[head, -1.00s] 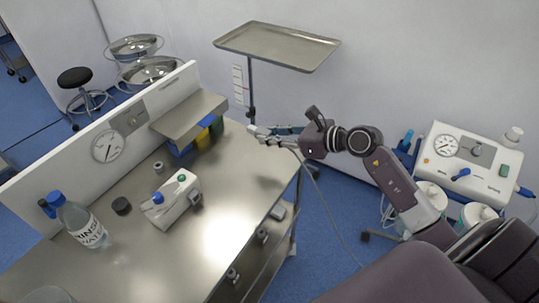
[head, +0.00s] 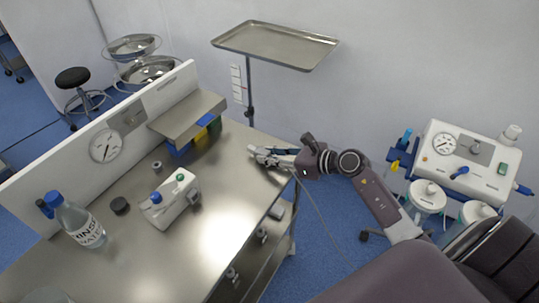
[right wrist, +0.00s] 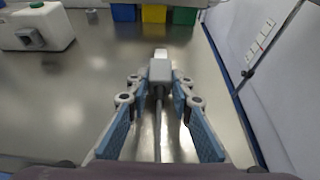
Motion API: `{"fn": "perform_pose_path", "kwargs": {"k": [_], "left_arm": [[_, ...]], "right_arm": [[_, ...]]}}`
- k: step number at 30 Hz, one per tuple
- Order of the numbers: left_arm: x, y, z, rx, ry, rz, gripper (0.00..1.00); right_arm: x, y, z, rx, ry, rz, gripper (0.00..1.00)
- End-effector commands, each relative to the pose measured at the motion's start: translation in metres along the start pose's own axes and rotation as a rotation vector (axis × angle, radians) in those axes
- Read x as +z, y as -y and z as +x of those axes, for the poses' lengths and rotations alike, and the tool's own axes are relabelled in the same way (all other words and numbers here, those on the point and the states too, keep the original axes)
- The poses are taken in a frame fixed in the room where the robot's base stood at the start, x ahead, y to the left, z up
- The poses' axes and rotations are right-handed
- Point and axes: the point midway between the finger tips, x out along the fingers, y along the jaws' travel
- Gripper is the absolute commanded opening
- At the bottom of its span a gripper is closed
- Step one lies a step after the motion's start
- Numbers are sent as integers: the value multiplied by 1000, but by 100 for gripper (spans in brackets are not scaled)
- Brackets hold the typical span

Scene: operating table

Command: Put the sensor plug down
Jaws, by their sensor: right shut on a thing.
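The sensor plug (right wrist: 160,70) is a small pale grey block with a narrower tip pointing away from me and a cable trailing back between the fingers. My right gripper (right wrist: 159,90) is shut on it, with a blue-padded finger on each side. In the head view my right gripper (head: 264,153) is low over the far right part of the steel table (head: 225,215), near its right edge. There the plug is too small to make out clearly, and the cable hangs down past the edge. I cannot tell whether the plug touches the tabletop. My left gripper is not in view.
A white box with a green button (head: 170,202), a dark round cap (head: 120,205) and a rinse water bottle (head: 80,222) stand on the table. Coloured bins (head: 205,130) sit under the raised shelf (head: 188,115). The tabletop around the plug is bare.

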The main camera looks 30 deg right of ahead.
Motion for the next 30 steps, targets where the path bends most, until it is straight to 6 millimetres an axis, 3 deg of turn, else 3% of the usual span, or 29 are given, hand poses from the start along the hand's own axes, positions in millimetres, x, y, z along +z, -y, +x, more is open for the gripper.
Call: {"fn": "perform_pose_path", "kwargs": {"k": [12,13,17,26,30], "left_arm": [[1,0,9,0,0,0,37],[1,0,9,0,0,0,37],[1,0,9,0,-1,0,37],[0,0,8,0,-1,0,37],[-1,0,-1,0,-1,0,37]], "right_arm": [[-9,0,4,0,-1,0,0],[-10,0,4,0,-1,0,24],[-10,0,4,0,-1,1,38],[-8,0,3,0,-1,1,38],[1,0,0,0,1,2,38]]}}
